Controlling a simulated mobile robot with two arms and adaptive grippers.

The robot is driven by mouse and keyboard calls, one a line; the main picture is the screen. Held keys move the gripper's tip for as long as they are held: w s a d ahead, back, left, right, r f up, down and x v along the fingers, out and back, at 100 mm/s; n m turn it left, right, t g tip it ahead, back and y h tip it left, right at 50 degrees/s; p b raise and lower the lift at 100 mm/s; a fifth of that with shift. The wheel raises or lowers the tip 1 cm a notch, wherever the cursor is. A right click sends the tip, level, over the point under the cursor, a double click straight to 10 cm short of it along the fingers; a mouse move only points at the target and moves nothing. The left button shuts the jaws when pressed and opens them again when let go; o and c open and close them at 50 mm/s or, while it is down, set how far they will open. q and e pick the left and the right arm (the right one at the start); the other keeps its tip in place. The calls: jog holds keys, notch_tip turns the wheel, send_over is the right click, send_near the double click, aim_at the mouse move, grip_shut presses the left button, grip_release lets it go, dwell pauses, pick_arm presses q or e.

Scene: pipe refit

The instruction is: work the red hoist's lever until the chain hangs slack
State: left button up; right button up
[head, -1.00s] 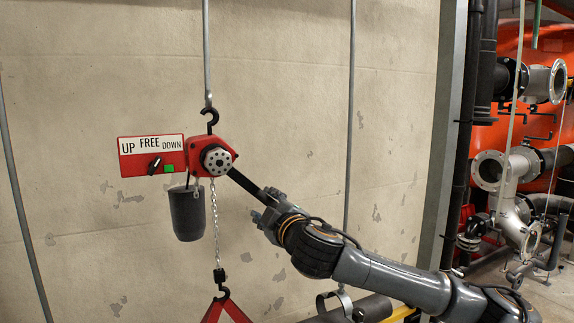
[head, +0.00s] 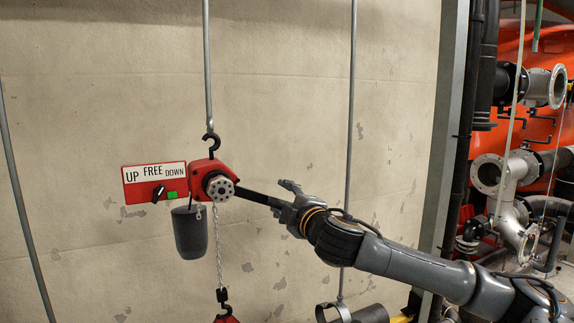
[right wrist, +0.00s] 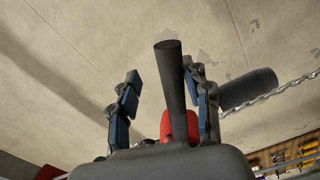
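The red hoist (head: 203,178) hangs from a hook on a grey rod. Its black lever (head: 258,197) points right and slightly down. My right gripper (head: 283,201) is at the lever's outer end. In the right wrist view the lever (right wrist: 172,80) stands between the open fingers of this gripper (right wrist: 165,97), close to the right finger, with a gap on the left. The chain (head: 218,235) runs straight down to a black hook (head: 222,296) with a red sling (head: 227,318), cut off below. The left gripper is out of view.
A red panel (head: 130,194) reads UP, FREE, DOWN, with a black knob (head: 158,193) and a green square under DOWN. A dark chain container (head: 190,232) hangs below the hoist. A vertical rod (head: 350,130) stands behind my right arm. Flanged pipes (head: 490,172) are at right.

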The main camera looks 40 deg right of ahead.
jog(key=shift+n, duration=0.7)
jog(key=r+p, duration=0.1)
jog(key=r, duration=0.1)
jog(key=d+r+p, duration=0.1)
jog(key=r+p, duration=0.1)
jog(key=shift+s+r, duration=0.1)
jog(key=shift+r, duration=0.05)
jog(key=shift+n, duration=0.8)
jog(key=r, duration=0.4)
jog(key=shift+a+r, duration=0.1)
jog(key=shift+a, duration=0.1)
jog(key=shift+a+r+n, duration=0.25)
jog(key=shift+r+n, duration=0.25)
jog(key=shift+r, duration=0.6)
jog(key=shift+m, duration=0.6)
jog(key=f+b, duration=0.4)
jog(key=shift+d+b, duration=0.2)
jog(key=shift+b, duration=0.1)
jog(key=shift+d+f, duration=0.1)
jog(key=shift+d, duration=0.1)
